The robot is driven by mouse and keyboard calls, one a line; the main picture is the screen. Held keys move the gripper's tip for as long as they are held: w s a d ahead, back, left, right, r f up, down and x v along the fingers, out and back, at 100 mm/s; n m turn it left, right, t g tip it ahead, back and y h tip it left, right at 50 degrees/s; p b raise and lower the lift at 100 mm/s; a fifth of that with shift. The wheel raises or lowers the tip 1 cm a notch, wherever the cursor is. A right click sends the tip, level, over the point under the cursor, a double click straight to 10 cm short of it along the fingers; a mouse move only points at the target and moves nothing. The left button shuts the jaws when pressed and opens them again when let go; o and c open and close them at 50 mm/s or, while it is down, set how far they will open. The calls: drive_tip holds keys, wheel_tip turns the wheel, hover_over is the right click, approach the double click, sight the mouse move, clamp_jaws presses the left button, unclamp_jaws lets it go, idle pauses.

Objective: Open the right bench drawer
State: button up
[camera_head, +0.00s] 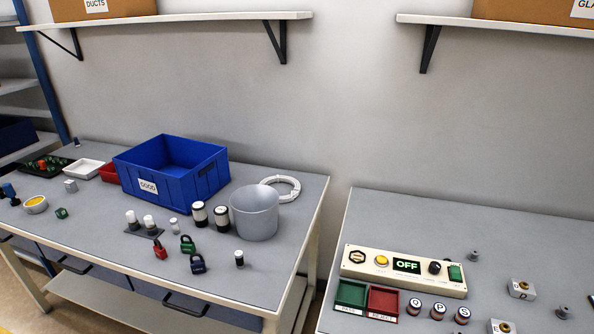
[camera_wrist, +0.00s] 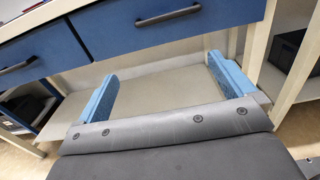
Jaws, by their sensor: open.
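The right bench drawer (camera_wrist: 120,38) has a blue front with a dark bar handle (camera_wrist: 168,15), at the top of the wrist view. Its front looks flush with the bench, so it appears shut. In the head view its handle (camera_head: 186,303) shows at the front edge of the left-hand bench. My gripper (camera_wrist: 165,86) is open and empty, with light blue finger pads set wide apart. In the wrist picture the fingers lie below the handle, apart from it. My gripper does not show in the head view.
Another blue drawer (camera_wrist: 42,60) with a dark handle is to the left. A lower shelf (camera_wrist: 165,83) is below the drawers, and a bench leg (camera_wrist: 256,45) stands at right. The benchtop (camera_head: 110,245) holds a blue bin (camera_head: 205,185), a grey bucket (camera_head: 255,218) and several small parts.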

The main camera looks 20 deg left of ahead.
drive_tip(key=c, duration=1.4)
drive_tip(key=m+g, duration=0.2)
drive_tip(key=m, duration=1.6)
approach(180, 309)
drive_tip(key=w, duration=0.3)
drive_tip(key=w+f, duration=0.1)
drive_tip(key=w, duration=0.2)
drive_tip(key=w+f, duration=0.1)
drive_tip(key=w, duration=0.3)
drive_tip(key=shift+f, duration=0.15)
drive_tip(key=shift+c, duration=0.4)
clamp_jaws()
